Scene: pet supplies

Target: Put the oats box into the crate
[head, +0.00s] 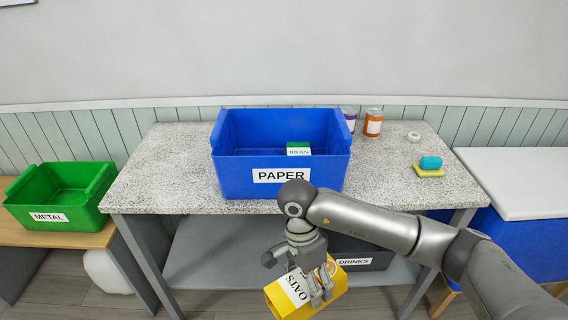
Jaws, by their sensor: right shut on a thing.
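The oats box (284,300) is yellow with a white label reading OATS, and it is tilted. My right gripper (313,283) is shut on it and holds it in front of the table, below the tabletop level in the picture. The gripper's fingers cover part of the box. The blue crate (230,178) labelled PAPER stands on the speckled table, above the gripper in the picture. A green and white box marked BRAN (299,150) is inside it. My left gripper is not in view.
A purple can (349,118), an orange can (373,123), a small white item (413,137) and a blue item (430,162) on a yellow sponge (428,172) are on the table (170,165). A green METAL crate (88,205) stands left. A dark DRINKS crate (380,261) is below.

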